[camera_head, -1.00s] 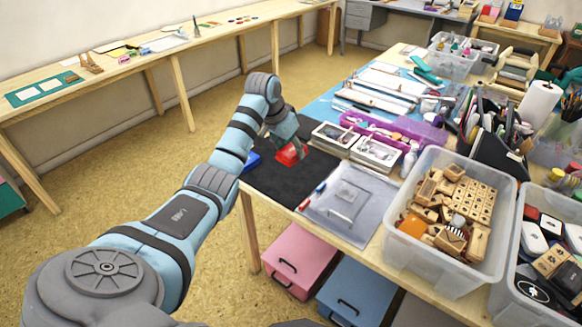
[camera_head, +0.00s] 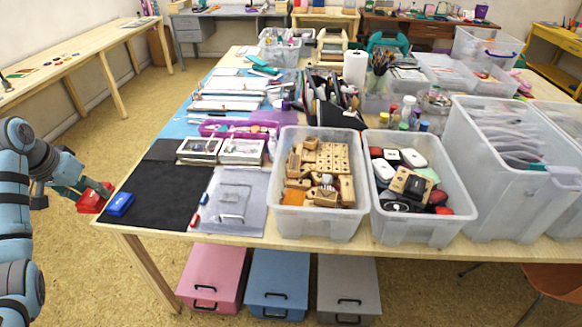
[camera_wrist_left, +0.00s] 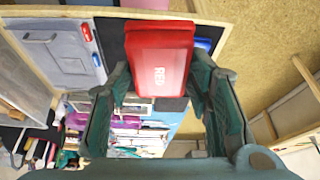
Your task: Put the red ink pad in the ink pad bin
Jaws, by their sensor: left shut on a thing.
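The red ink pad (camera_head: 94,198) is held by my left gripper (camera_head: 84,188) at the left edge of the head view, beside the table's left end. A clear bin (camera_head: 402,231) right of the wooden-stamp bin holds several ink pads, black, white and red, and a wooden stamp. It is far to the right of the gripper. My right gripper is not in view.
A blue ink pad (camera_head: 120,204) lies on the black mat (camera_head: 160,200). A grey lidded tray (camera_head: 236,195) and a clear bin of wooden stamps (camera_head: 318,228) stand between the mat and the ink pad bin. A taller clear bin (camera_head: 515,205) stands to its right.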

